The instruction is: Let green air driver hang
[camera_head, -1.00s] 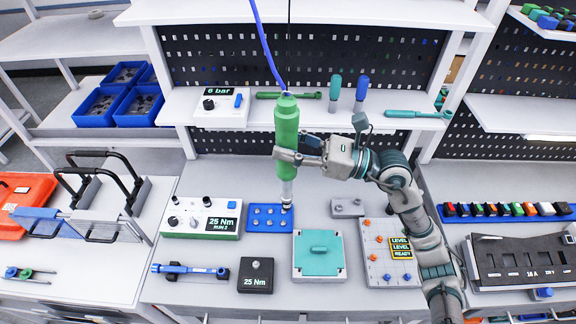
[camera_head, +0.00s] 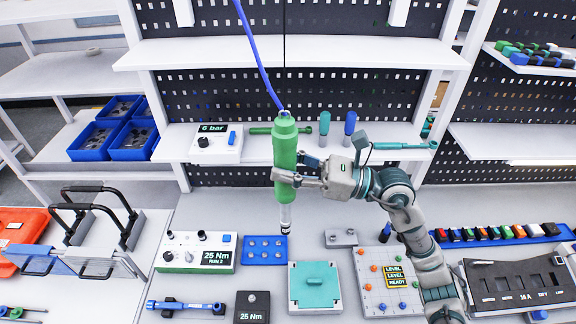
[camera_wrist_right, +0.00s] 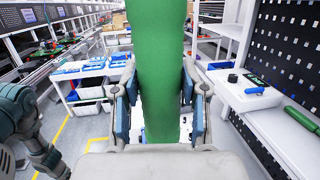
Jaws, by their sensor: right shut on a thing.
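The green air driver (camera_head: 285,150) is upright in the middle of the head view, with a blue hose (camera_head: 256,50) and a thin dark cable rising from its top. My right gripper (camera_head: 282,178) is shut around the lower part of its green body. In the right wrist view the green body (camera_wrist_right: 160,70) stands between both fingers. The driver's silver and black tip (camera_head: 285,218) points down, just above or behind the blue plate with bolts (camera_head: 264,251); the gap is hard to judge. My left gripper is not in view.
A 25 Nm controller (camera_head: 195,252) stands left of the blue plate. A teal-topped block (camera_head: 315,288) is in front, and a level board (camera_head: 388,280) is to the right. The shelf behind holds a 6 bar unit (camera_head: 216,143) and several hand tools.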

